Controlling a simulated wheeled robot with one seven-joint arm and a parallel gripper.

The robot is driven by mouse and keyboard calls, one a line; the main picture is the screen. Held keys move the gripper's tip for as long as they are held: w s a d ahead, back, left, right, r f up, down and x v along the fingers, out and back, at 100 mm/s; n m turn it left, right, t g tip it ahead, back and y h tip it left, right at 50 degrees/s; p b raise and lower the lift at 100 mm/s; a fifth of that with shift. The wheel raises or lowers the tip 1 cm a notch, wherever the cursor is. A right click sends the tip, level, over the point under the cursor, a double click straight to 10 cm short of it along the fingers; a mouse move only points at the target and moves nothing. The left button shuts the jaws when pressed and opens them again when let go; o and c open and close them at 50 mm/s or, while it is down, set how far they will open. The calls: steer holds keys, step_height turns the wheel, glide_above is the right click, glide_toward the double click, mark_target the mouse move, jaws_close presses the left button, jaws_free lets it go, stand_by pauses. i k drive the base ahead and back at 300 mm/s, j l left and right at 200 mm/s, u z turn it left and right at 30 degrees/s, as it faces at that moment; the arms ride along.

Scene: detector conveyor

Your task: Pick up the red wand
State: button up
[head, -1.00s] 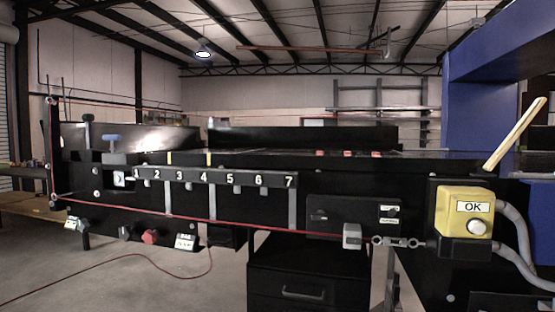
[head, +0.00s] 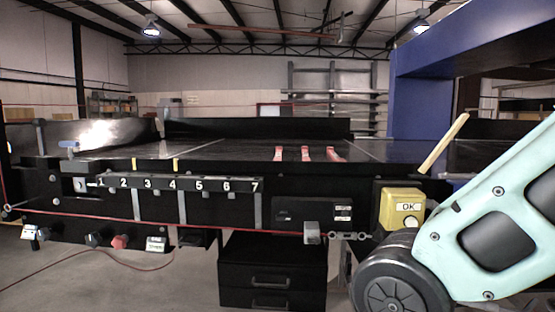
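No wand that I can clearly make out as red stands out. Several small red strips (head: 305,154) lie on the dark conveyor top (head: 220,152), too small to tell what they are. A pale wooden-coloured stick (head: 443,143) leans up and to the right behind the yellow OK box (head: 401,208). My mint-green arm link covers the lower right, in front of the conveyor's right end. My gripper is outside the picture.
A numbered rail (head: 178,184), a red cord (head: 200,230) and brackets run along the conveyor front. Black drawers (head: 272,270) stand below. A blue frame (head: 425,110) rises at the right. Floor (head: 190,285) is open at lower left, apart from a trailing red cord.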

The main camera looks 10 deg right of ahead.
mark_target(279, 149)
steer(key=z, duration=1.35)
steer(key=u, duration=1.35)
steer(key=i+j+z, duration=0.3)
steer(key=i+j, duration=0.25)
steer(key=j, duration=0.15)
